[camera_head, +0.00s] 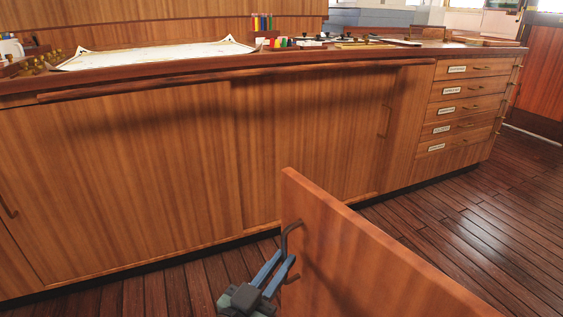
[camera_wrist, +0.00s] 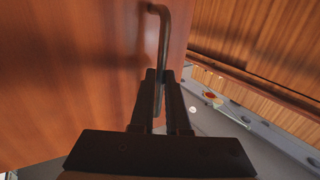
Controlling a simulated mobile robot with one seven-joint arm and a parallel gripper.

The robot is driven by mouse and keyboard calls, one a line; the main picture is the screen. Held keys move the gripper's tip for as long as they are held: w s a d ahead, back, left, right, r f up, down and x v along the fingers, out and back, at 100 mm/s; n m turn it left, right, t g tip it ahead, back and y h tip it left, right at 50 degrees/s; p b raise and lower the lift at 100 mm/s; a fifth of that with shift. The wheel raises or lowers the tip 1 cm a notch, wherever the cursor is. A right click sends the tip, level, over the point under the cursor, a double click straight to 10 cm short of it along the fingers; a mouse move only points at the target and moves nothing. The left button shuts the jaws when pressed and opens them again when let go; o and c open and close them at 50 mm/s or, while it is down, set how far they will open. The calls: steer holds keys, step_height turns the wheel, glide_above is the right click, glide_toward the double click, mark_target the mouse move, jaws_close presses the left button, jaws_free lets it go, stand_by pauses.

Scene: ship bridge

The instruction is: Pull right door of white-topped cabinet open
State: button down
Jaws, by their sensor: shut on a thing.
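A wooden door panel (camera_head: 345,255) stands upright, swung out into the room, in the lower middle of the head view. It fills the left of the wrist view (camera_wrist: 70,70). Its dark bar handle (camera_head: 287,236) runs up and down near the door's free edge and also shows in the wrist view (camera_wrist: 164,28). My gripper (camera_head: 285,258) is shut on the handle, with its fingers around the bar in the wrist view (camera_wrist: 161,76). The door's hinge side and the white top of its cabinet are out of the head view.
A long wooden counter (camera_head: 150,170) with closed doors stands behind the door. Labelled drawers (camera_head: 465,105) are at its right end. A chart (camera_head: 150,54) and small items lie on top. Dark plank floor (camera_head: 470,220) is clear to the right.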

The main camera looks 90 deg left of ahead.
steer(key=shift+w+d, duration=0.15)
steer(key=shift+w, duration=0.1)
steer(key=c, duration=0.9)
jaws_free()
steer(key=shift+s, duration=0.1)
steer(key=shift+s, duration=0.1)
steer(key=shift+b+v, duration=1.3)
steer(key=shift+v, duration=5.1)
